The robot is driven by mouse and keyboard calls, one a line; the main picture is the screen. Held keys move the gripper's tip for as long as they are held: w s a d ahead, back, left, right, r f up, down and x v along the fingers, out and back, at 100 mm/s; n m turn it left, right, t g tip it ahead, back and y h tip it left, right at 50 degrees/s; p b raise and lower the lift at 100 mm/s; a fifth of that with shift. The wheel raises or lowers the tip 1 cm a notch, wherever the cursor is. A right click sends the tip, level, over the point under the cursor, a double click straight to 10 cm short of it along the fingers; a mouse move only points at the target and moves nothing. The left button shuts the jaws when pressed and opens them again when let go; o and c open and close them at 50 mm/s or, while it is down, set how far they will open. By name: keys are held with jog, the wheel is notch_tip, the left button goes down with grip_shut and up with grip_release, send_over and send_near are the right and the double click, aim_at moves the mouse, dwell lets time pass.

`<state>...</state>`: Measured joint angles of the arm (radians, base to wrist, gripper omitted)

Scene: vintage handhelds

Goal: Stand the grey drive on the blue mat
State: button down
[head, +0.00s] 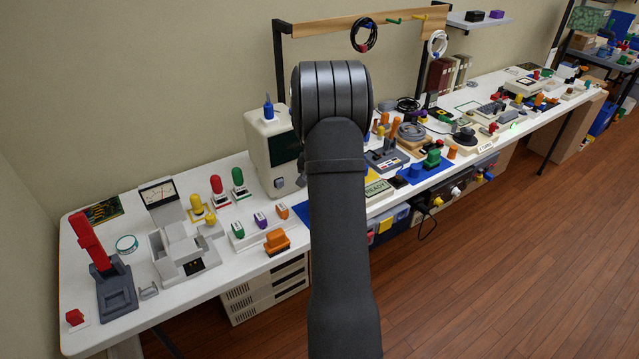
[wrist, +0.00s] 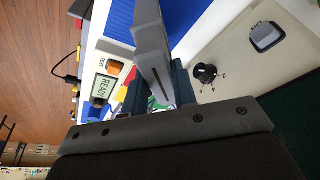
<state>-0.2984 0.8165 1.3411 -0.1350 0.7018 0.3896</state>
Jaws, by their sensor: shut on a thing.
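The grey drive (wrist: 149,28) is a long grey block with a dark slot, and it runs from my gripper toward the top of the wrist view. My gripper (wrist: 160,82) is shut on it, with dark fingers on both sides. The ribbed blue mat (wrist: 118,20) shows at the top of the wrist view, behind and beside the drive's far end. I cannot tell whether the drive touches the mat. In the head view my arm hides the gripper and drive, and only a sliver of the blue mat (head: 301,211) shows at the arm's left.
A cream monitor with a black knob (wrist: 205,73) is close on the right in the wrist view; its case (head: 268,150) stands left of my arm. A READY display (wrist: 103,89) lies on the other side. Colored cartridges (head: 260,220) stand left of the mat.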

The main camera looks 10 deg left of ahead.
jog(key=shift+f, duration=0.7)
jog(key=c, duration=1.2)
grip_release()
jog(key=shift+o, duration=0.2)
jog(key=v, duration=1.2)
